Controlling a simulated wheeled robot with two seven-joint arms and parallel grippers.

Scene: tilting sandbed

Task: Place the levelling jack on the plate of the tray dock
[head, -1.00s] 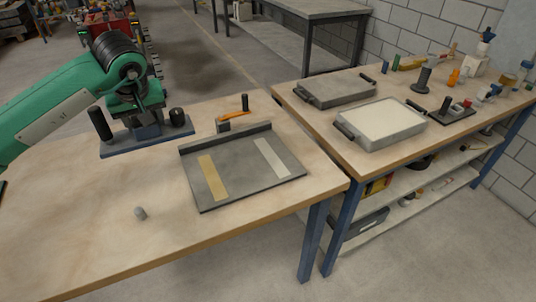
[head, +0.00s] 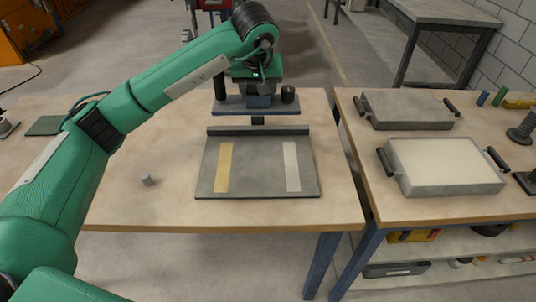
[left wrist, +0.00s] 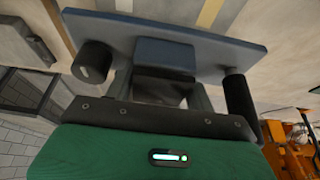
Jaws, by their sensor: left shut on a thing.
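The levelling jack is a blue-grey base bar (head: 235,107) with a central block, a tall black post and a short black knob. My left gripper (head: 260,88) is shut on its central block and holds it roughly level, behind the rear ledge of the tray dock in the head view. The left wrist view shows the bar (left wrist: 222,53) beyond my left gripper (left wrist: 168,92). The tray dock's grey plate (head: 258,172) lies on the near table with a yellow strip and a white strip. Height above the table is hard to judge. My right gripper is out of view.
The right table holds a lidded grey tray (head: 408,109), a pale-filled tray (head: 444,165) and a black ribbed post (head: 522,128). A gap separates the tables.

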